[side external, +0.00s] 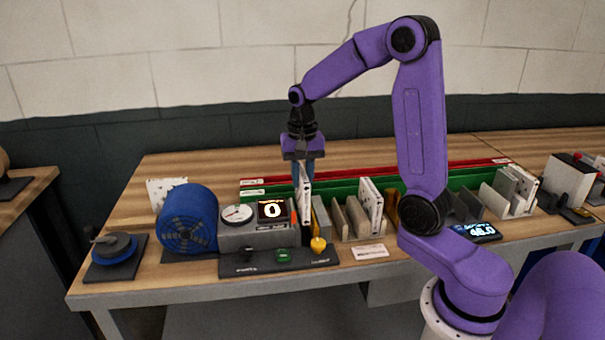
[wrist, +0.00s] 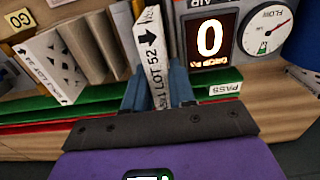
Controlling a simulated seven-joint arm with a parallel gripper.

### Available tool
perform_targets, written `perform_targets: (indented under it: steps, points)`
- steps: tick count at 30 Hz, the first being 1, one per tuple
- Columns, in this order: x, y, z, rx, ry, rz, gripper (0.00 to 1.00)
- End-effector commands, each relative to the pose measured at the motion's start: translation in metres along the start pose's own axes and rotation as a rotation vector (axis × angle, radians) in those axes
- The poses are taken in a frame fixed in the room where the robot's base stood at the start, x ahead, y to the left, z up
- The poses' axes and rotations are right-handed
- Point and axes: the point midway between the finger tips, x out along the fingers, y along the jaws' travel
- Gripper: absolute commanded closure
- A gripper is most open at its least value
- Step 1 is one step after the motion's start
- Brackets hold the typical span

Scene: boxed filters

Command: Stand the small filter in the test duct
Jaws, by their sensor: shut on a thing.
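My gripper (side external: 303,176) points down and is shut on a thin white filter (side external: 305,198). In the wrist view the blue fingers of my gripper (wrist: 154,88) pinch the filter (wrist: 150,48), whose edge shows a black arrow and "LOT 52". The filter is upright, at the right end of the grey test duct (side external: 252,238), which carries a round flow gauge (side external: 238,214) and a display reading 0 (side external: 272,210). The display also shows in the wrist view (wrist: 208,38). I cannot tell whether the filter's lower edge is inside the duct's slot or touches its bottom.
A blue fan (side external: 188,218) stands left of the duct. Another white filter (side external: 371,204) stands among tan dividers to the right. Green (side external: 345,187) and red (side external: 400,170) trays lie behind.

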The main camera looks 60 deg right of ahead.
Motion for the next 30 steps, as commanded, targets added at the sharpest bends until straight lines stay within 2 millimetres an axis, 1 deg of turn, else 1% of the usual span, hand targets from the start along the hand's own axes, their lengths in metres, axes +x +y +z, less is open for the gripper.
perform_targets:
  steps: [14, 30]
  points:
    - [0.012, 0.0, 0.0, 0.0, 0.0, 0.0, 1.0]
    - [0.015, 0.0, 0.0, 0.0, -0.001, 0.001, 1.0]
